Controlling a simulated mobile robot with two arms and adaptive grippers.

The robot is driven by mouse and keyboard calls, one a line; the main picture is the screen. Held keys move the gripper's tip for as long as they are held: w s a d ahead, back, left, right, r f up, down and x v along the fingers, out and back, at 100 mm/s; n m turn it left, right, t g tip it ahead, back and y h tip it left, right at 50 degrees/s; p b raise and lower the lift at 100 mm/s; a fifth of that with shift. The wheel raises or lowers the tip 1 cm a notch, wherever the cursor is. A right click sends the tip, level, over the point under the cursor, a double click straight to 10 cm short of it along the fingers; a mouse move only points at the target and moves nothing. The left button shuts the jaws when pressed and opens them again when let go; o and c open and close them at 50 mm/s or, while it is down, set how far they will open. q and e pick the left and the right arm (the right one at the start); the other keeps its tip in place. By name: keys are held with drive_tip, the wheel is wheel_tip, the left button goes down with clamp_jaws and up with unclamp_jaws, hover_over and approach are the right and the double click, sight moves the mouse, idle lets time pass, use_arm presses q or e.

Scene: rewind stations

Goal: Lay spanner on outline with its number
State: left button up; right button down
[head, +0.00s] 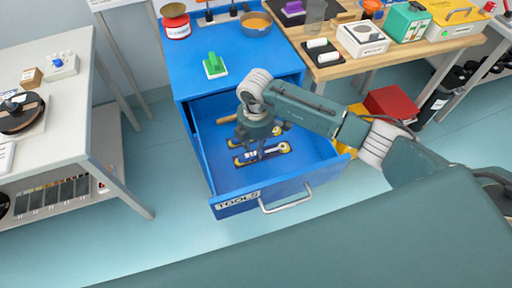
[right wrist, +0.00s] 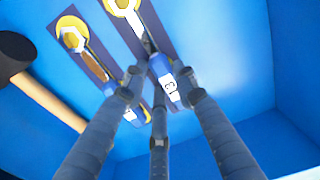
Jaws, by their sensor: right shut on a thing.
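My right gripper (head: 262,152) reaches down into the open blue drawer and is shut on a spanner. In the right wrist view this spanner (right wrist: 161,67) has a blue grip and a white label, perhaps 13. Its silver head lies over the yellow end of a dark outline strip (right wrist: 169,46). The fingers hide part of it. A second blue-gripped spanner (right wrist: 110,88) lies to the left on another dark strip with a yellow end (right wrist: 59,30). Both strips lie on the drawer floor. The outlines' numbers are not readable. My left gripper is out of view.
A hammer with a wooden handle (right wrist: 55,105) lies left of the strips. The drawer front (head: 262,196) carries a handle. The drawer's right part is bare.

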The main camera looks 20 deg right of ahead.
drive_tip(key=c, duration=1.4)
unclamp_jaws()
drive_tip(key=shift+c, duration=0.2)
drive_tip(key=shift+o, duration=0.4)
drive_tip(key=shift+r, duration=0.1)
wheel_tip(320, 180, up, 12)
drive_tip(key=b, duration=0.2)
